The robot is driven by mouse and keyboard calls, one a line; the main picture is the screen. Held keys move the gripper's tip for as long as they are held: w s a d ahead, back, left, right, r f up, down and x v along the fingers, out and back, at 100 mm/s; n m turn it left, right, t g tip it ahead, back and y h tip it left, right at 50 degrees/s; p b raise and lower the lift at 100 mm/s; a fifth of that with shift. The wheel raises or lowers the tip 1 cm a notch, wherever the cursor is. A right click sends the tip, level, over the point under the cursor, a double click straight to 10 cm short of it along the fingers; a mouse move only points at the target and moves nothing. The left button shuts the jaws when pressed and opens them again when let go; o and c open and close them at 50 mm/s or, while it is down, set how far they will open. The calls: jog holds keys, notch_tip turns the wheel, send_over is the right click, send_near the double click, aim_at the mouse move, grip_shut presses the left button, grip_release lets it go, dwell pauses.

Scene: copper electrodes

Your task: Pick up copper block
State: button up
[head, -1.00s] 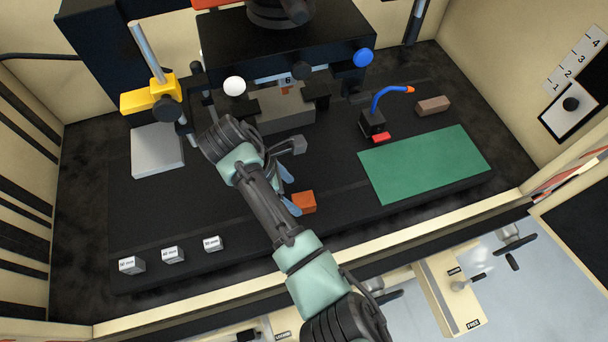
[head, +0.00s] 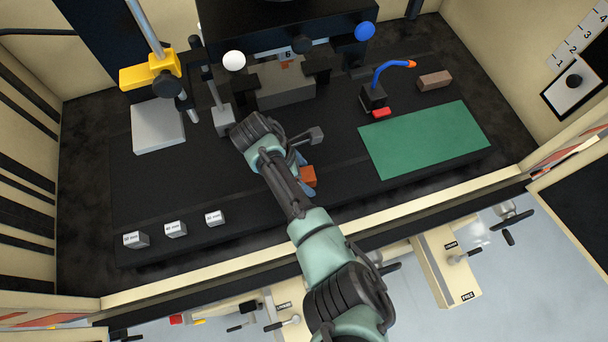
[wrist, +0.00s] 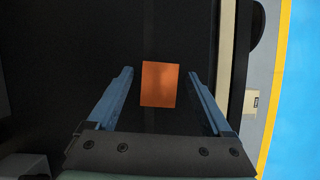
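The copper block (head: 308,176) is a small orange-brown block on the black work surface, partly hidden by my arm in the head view. In the wrist view the copper block (wrist: 159,84) lies between the two blue fingers of my gripper (wrist: 160,90), with a dark gap on each side. My gripper is open and holds nothing. In the head view my gripper (head: 300,172) is mostly hidden behind my arm, right by the block. How far the fingertips are above the surface is hard to tell.
A green mat (head: 425,140) lies to the right. Three white labelled blocks (head: 175,230) stand at the front left. A grey plate (head: 158,127), a brown block (head: 434,80) and a grey vise-like fixture (head: 285,90) are further back. A cream front ledge (head: 400,225) edges the surface.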

grip_shut()
jog(key=shift+w+r, duration=0.1)
dwell(1.1)
